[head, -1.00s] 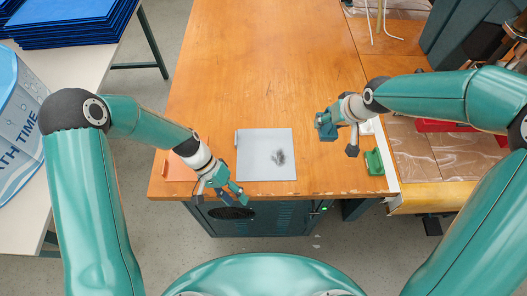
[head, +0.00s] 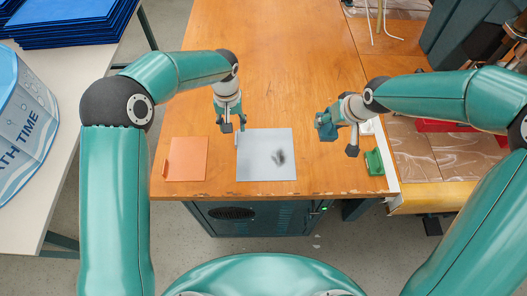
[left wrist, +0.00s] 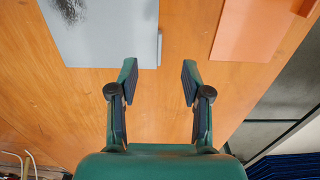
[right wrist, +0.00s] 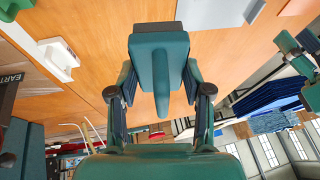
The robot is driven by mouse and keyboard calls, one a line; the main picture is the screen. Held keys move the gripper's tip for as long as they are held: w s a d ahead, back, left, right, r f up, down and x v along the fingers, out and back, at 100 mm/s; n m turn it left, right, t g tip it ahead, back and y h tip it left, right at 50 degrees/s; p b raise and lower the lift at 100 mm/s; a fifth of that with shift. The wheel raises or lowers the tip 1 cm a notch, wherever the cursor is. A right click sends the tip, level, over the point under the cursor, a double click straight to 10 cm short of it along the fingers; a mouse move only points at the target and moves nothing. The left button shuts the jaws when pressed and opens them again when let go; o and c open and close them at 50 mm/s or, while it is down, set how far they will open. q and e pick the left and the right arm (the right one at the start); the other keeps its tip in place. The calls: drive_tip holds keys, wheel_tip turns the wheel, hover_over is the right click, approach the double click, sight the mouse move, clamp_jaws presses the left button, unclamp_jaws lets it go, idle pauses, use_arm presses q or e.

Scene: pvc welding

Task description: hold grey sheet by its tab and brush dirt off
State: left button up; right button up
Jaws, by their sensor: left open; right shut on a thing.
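The grey sheet (head: 258,165) lies flat on the wooden table with a dark dirt smudge (head: 279,158) right of its middle. Its small upright tab (head: 237,140) is on its left edge. In the left wrist view the tab (left wrist: 159,47) stands just beyond my left fingertips, lined up between them. My left gripper (head: 234,127) is open and empty, by the sheet's far left corner. My right gripper (head: 338,127) is shut on a teal brush-like block (head: 326,128), held right of the sheet. The block fills the jaws in the right wrist view (right wrist: 158,50); its underside is hidden.
An orange sheet (head: 188,160) with its own tab lies left of the grey one. A green holder-like piece (head: 374,161) and a white piece (head: 366,127) sit at the table's right edge. The far table is clear.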

sight(236, 144)
use_arm(q)
wheel_tip(236, 144, down, 10)
drive_tip(key=shift+f, duration=0.25)
idle(0.3)
clamp_jaws()
idle(0.4)
drive_tip(key=shift+s+d+f, duration=0.1)
drive_tip(key=shift+s, duration=0.1)
idle(1.3)
